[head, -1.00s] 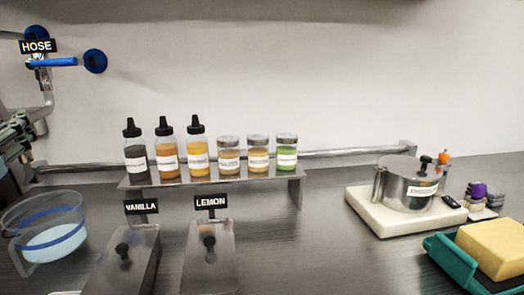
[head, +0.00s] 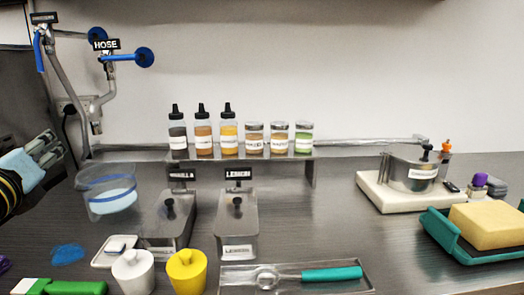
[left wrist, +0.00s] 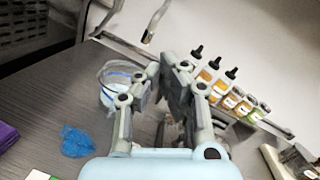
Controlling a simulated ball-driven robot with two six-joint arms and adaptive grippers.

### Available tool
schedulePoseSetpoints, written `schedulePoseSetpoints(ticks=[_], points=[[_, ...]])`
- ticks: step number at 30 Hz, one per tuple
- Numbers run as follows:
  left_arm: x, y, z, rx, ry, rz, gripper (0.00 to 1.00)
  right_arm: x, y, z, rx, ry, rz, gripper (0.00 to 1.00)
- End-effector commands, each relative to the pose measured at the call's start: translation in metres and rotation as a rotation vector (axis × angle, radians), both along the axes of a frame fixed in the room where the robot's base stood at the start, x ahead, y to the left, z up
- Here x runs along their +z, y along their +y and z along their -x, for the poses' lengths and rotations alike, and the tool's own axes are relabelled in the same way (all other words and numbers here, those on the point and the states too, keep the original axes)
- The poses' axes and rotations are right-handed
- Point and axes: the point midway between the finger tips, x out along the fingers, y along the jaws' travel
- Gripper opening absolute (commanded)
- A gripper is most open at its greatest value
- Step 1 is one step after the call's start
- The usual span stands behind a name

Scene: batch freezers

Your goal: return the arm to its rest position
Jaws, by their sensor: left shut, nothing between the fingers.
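My left gripper (head: 45,148) is at the left edge of the head view, raised above the counter and left of the clear jug. It is shut and empty. In the left wrist view its fingers (left wrist: 172,85) are close together, with the counter and bottles beyond them. Nothing is held. My right gripper is in neither view.
A jug with a blue band (head: 107,192) stands close to my left gripper. Metal lidded containers (head: 237,225), white and yellow pots (head: 187,272) and a tray with a teal-handled tool (head: 330,274) fill the front. Bottles (head: 203,130) stand on a shelf behind.

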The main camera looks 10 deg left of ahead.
Motion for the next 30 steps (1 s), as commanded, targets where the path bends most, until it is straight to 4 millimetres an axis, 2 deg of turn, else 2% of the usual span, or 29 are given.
schedulePoseSetpoints(ticks=[6, 11, 15, 18, 21, 28, 29, 30], points=[[-0.053, 0.0, 0.03, 0.139, -0.024, 0.459, 0.0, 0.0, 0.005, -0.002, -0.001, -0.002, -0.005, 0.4], [-0.105, -0.015, 0.064, 0.31, -0.052, 0.881, 0.0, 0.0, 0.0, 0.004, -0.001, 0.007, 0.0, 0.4], [-0.152, -0.046, 0.1, 0.514, -0.082, 1.268, 0.0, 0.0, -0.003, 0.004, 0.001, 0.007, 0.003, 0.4], [-0.179, -0.077, 0.126, 0.682, -0.103, 1.521, 0.0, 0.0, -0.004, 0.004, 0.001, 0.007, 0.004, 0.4], [-0.198, -0.11, 0.149, 0.851, -0.118, 1.733, 0.0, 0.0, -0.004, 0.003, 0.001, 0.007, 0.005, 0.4], [-0.217, -0.185, 0.192, 1.231, -0.137, 2.087, 0.0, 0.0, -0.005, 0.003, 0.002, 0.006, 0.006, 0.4], [-0.223, -0.19, 0.194, 1.264, -0.137, 2.106, 0.0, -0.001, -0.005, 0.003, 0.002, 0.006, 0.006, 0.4], [-0.243, -0.185, 0.189, 1.263, -0.137, 2.089, 0.0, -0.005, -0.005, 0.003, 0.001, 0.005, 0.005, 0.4]])
